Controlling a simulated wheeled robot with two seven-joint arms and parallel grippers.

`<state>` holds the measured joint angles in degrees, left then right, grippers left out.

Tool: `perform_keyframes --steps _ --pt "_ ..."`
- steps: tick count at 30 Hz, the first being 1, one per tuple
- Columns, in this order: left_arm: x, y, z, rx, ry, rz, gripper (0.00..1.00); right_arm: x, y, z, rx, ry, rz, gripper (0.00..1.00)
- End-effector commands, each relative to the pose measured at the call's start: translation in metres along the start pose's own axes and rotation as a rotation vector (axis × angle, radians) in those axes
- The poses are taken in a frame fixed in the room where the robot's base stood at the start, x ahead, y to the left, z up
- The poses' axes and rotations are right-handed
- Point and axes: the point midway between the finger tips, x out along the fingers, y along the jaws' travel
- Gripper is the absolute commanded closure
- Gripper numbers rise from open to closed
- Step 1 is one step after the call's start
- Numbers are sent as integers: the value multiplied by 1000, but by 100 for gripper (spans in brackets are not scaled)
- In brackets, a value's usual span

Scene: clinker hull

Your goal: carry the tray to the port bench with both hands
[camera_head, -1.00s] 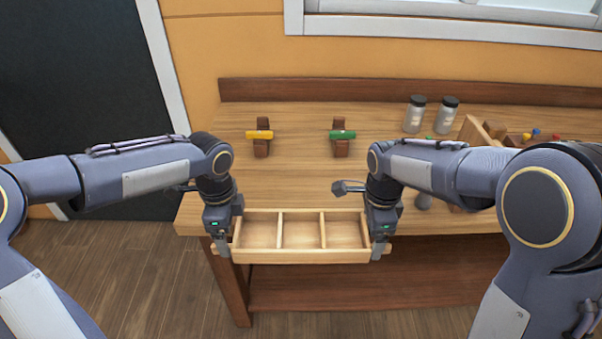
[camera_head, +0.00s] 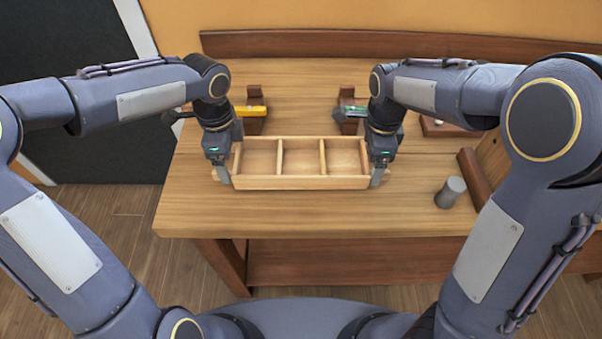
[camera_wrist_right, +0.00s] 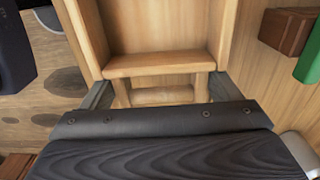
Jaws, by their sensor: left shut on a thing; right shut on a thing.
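The tray (camera_head: 300,183) is light wood with three empty compartments side by side. It looks level over the wooden bench top (camera_head: 300,220), inside its front edge. I cannot tell whether it touches the bench. My left gripper (camera_head: 223,174) is shut on the tray's left end handle. My right gripper (camera_head: 379,176) is shut on its right end handle. In the right wrist view the handle (camera_wrist_right: 160,97) lies between the fingers, beside the tray's end wall (camera_wrist_right: 160,63).
Behind the tray, a yellow-handled thing (camera_head: 252,111) and a green one, partly hidden by my right arm, rest on brown blocks. A grey cylinder (camera_head: 450,192) and a brown wooden strip (camera_head: 474,180) are to the right. Bench in front of the tray is clear.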

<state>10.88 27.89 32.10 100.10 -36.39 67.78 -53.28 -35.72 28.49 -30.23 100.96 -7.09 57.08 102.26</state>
Motion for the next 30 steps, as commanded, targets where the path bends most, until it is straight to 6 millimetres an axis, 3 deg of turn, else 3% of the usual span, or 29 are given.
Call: perform_keyframes --steps 11,27,28,30 --pt "10 0 0 0 1 -1 50 10 0 0 0 0 -1 50" --pt "52 0 0 0 0 -1 50 52 0 0 0 -1 -1 50" --pt "51 0 0 0 0 -1 15 51 0 0 0 0 -1 15" --pt "48 0 0 0 0 0 6 48 0 0 0 0 0 6"
